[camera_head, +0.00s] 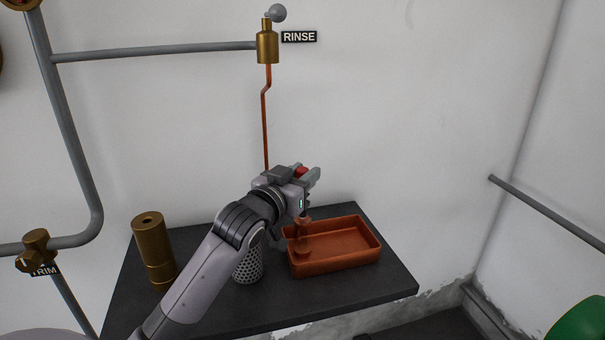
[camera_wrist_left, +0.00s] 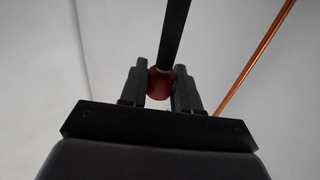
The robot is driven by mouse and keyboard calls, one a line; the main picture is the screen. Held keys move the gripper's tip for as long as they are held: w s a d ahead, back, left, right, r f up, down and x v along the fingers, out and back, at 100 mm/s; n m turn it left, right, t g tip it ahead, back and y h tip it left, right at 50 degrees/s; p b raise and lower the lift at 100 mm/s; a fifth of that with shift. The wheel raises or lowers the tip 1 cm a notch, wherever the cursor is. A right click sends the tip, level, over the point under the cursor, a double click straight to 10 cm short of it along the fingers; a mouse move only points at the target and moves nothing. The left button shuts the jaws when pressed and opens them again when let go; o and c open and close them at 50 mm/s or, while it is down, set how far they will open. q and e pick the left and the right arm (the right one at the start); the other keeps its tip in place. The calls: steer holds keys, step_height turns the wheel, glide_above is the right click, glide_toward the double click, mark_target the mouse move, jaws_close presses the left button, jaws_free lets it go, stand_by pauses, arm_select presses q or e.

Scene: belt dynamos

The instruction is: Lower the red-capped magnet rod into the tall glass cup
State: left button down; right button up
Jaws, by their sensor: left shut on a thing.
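My left gripper (camera_head: 313,180) is shut on the red cap (camera_head: 301,172) of the magnet rod, above the left end of the orange tray. In the left wrist view the red cap (camera_wrist_left: 160,84) sits between both fingertips, and a dark bar, seemingly the rod (camera_wrist_left: 175,35), runs from it to the top edge. In the head view the rod's shaft is hard to make out behind the gripper. A clear, orange-tinted shape, seemingly the tall glass cup (camera_head: 303,241), stands at the tray's left end, below the gripper and partly hidden. My right gripper is out of view.
The orange tray (camera_head: 352,257) lies on the dark table (camera_head: 388,284). A perforated grey cup (camera_head: 248,267) stands left of it, partly behind my left arm. A brass cylinder (camera_head: 153,250) stands at the table's left. A copper pipe (camera_head: 265,125) runs down the wall behind.

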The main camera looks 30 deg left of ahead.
arm_select(q)
steer(key=shift+f+b, duration=0.5)
steer(key=shift+f, duration=0.55)
steer(key=shift+r+p, duration=0.95)
steer(key=shift+p, duration=0.15)
steer(key=shift+p, duration=0.95)
stand_by(0.9)
steer(key=shift+f+b, duration=0.65)
steer(key=shift+f, duration=0.3)
steer(key=c, duration=0.9)
jaws_free()
steer(key=shift+o, duration=0.8)
steer(key=shift+f, duration=0.1)
